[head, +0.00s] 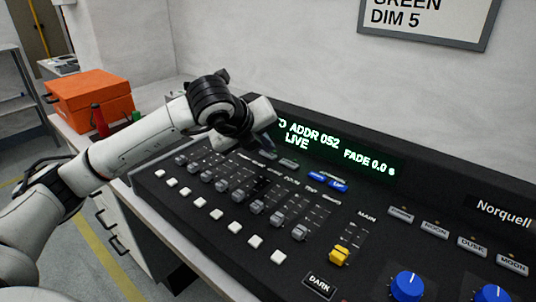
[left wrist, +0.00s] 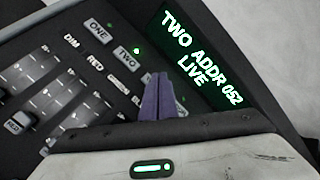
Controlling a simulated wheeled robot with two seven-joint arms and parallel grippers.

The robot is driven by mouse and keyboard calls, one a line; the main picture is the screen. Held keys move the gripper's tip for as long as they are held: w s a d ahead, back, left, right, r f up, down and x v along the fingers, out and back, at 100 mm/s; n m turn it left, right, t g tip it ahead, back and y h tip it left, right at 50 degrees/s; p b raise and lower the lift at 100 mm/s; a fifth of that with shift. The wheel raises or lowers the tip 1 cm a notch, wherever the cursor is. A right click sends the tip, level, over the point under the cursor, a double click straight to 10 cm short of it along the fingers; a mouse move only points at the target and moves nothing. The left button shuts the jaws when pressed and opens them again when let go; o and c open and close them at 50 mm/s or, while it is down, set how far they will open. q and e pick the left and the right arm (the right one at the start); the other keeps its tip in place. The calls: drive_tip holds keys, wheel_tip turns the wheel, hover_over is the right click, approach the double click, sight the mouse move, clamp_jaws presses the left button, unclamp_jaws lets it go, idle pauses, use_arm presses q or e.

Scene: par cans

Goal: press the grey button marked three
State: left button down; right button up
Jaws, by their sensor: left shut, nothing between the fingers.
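The black lighting console (head: 190,208) fills much of the head view. In the left wrist view, grey buttons marked ONE (left wrist: 98,31) and TWO (left wrist: 127,57) stand in a row, with a lit green dot beside TWO. The row runs on towards my left gripper (left wrist: 160,98), whose purple fingers are shut and empty and cover the place past TWO. I cannot read a button marked three. In the head view my left gripper (head: 264,143) is over the button row below the display; a grey button (head: 289,163) shows to its right. Contact cannot be told. My right gripper is not in view.
The green display (head: 310,143) reads ADDR 052, LIVE and FADE 0.0 s; the wrist view adds TWO. Blue buttons (head: 339,185), faders, a yellow fader (head: 339,255) and blue knobs (head: 407,286) crowd the console. An orange toolbox (head: 90,97) stands left.

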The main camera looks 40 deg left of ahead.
sight(265, 158)
use_arm(q)
drive_tip(key=shift+f, duration=0.2)
drive_tip(key=shift+r, duration=0.1)
idle(0.5)
drive_tip(key=shift+r, duration=0.65)
drive_tip(key=shift+r+p, duration=1.55)
drive_tip(key=shift+r, duration=1)
